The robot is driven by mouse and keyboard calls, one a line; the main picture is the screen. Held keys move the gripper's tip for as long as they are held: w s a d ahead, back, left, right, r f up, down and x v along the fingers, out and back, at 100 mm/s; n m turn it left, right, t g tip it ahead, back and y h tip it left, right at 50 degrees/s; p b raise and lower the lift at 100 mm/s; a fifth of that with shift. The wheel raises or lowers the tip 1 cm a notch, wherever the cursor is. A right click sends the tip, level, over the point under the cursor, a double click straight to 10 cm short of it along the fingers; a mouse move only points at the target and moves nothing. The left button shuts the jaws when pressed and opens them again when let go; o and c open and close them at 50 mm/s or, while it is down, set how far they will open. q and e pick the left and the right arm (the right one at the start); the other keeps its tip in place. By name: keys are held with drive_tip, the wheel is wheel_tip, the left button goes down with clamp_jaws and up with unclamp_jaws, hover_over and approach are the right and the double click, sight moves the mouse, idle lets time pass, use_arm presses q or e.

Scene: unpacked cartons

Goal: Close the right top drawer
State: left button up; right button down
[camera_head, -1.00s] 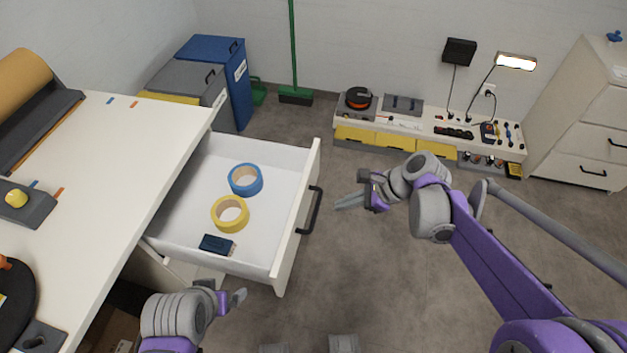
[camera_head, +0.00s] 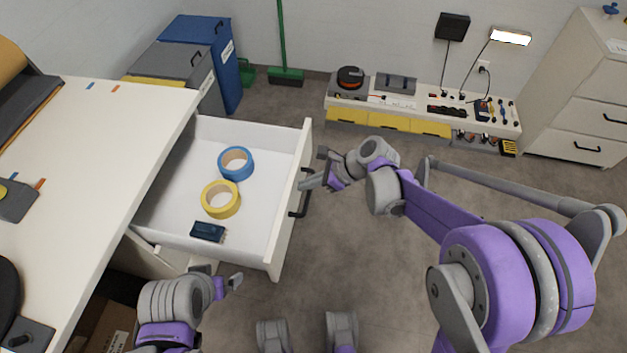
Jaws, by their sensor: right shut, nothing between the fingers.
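The white drawer (camera_head: 262,235) is pulled out of the white workbench (camera_head: 113,157), with its front facing right. A dark handle (camera_head: 299,193) is on its front. A blue tape roll (camera_head: 236,163), a yellow tape roll (camera_head: 221,199) and a small dark blue item (camera_head: 208,232) lie inside. My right gripper (camera_head: 306,184) is shut and empty, with its fingertips at the drawer front by the upper part of the handle; I cannot tell whether they touch. My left gripper (camera_head: 237,281) is below the drawer's near corner; its jaw opening is unclear.
A low bench (camera_head: 385,100) with tools and yellow bins stands at the back wall. A green broom (camera_head: 284,75) and blue bin (camera_head: 208,55) stand at the back left. A white drawer cabinet (camera_head: 575,105) stands at right. The floor right of the drawer is clear.

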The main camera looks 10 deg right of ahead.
drive_tip(key=shift+a, duration=0.15)
drive_tip(key=w+a, duration=0.3)
drive_tip(key=a, duration=0.8)
drive_tip(key=w+a, duration=0.4)
drive_tip(key=a, duration=0.8)
drive_tip(key=w+a, duration=0.4)
drive_tip(key=a, duration=0.7)
drive_tip(key=shift+a, duration=0.15)
drive_tip(key=shift+w+r, duration=0.1)
drive_tip(key=shift+r, duration=0.05)
